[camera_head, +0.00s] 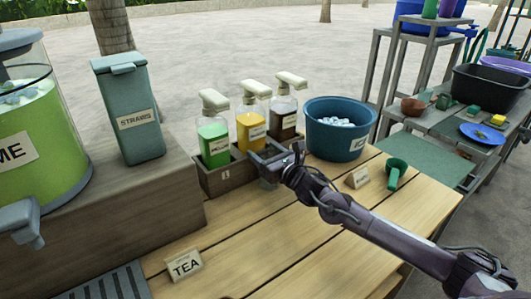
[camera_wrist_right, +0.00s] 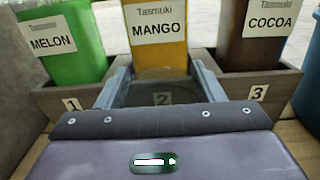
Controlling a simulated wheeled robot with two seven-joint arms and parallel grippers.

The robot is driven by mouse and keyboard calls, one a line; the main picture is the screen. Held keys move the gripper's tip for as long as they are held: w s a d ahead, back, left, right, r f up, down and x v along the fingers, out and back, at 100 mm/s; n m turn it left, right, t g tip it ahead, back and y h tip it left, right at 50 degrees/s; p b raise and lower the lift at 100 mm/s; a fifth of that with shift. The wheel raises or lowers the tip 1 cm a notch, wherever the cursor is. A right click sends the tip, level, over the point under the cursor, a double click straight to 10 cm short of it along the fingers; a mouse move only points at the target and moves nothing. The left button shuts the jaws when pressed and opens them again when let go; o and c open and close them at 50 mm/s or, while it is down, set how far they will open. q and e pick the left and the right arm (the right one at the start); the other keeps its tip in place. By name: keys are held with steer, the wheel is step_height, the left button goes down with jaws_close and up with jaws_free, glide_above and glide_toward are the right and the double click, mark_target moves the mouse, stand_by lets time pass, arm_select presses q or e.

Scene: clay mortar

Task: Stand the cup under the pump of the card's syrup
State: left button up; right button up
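A clear, dark-tinted cup (camera_wrist_right: 160,92) is between the fingers of my right gripper (camera_wrist_right: 162,88) in the right wrist view, in front of the slot marked 2. The fingers flank it closely. In the head view my right gripper (camera_head: 272,160) hides most of the cup (camera_head: 268,184). Three pump bottles stand in a wooden rack (camera_head: 226,178): green MELON (camera_head: 213,142), yellow MANGO (camera_head: 251,128) and brown COCOA (camera_head: 283,118). A small card (camera_head: 358,177) stands by the ice bucket; its text is too small to read. A TEA card (camera_head: 185,264) stands in front. My left gripper is not in view.
A blue ice bucket (camera_head: 336,142) stands right of the rack, with a green scoop (camera_head: 394,174) nearby. A STRAWS box (camera_head: 130,108) and lime dispenser (camera_head: 40,140) stand left on a raised block. The front table boards (camera_head: 260,245) are clear.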

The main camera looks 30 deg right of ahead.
steer(key=o, duration=0.4)
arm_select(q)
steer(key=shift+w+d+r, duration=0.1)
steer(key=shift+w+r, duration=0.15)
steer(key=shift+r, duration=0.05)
arm_select(e)
steer(key=shift+r, duration=0.1)
steer(key=shift+s+d, duration=0.15)
steer(key=shift+s, duration=0.55)
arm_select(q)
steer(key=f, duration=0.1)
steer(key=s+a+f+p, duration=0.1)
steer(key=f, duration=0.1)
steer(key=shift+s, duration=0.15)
arm_select(e)
steer(key=s, duration=0.3)
steer(key=s+d, duration=0.1)
steer(key=s, duration=0.6)
steer(key=shift+s+d, duration=0.2)
steer(key=shift+s, duration=0.1)
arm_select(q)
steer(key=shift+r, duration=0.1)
